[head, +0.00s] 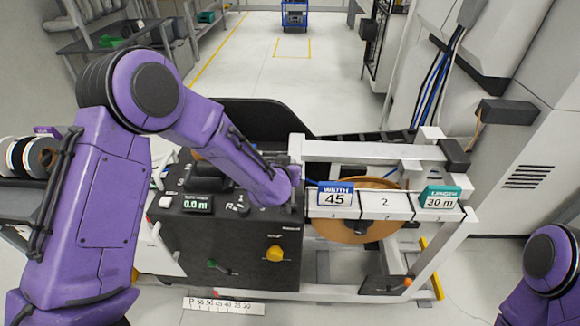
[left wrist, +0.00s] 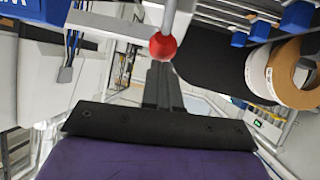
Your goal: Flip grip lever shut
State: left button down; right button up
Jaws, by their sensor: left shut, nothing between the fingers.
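In the left wrist view a lever with a red ball knob (left wrist: 163,46) on a light metal rod shows at the top middle, just beyond my left gripper (left wrist: 160,72). The dark fingers are shut with nothing between them, and I cannot tell whether they touch the knob. In the head view my left arm reaches over the black control panel (head: 180,240) to the white frame, and its gripper and the red knob are hidden there. The panel has a small green-handled lever (head: 219,266) and a yellow knob (head: 275,254). My right gripper is out of view.
A brown tape roll (head: 345,230) sits behind the white numbered blocks (head: 385,205) with a "WIDTH 45" sign (head: 336,195) and a "30 m" sign (head: 440,198). An orange-knobbed lever (head: 407,282) is at the lower right. A ruler (head: 224,306) lies in front.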

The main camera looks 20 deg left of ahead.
pick_arm(q)
jog(key=shift+r, duration=0.15)
jog(key=s+r+p, duration=0.2)
jog(key=s+r, duration=0.7)
jog(key=r, duration=0.1)
jog(key=shift+s+d, duration=0.15)
jog(key=shift+s, duration=0.1)
jog(key=shift+w, duration=0.1)
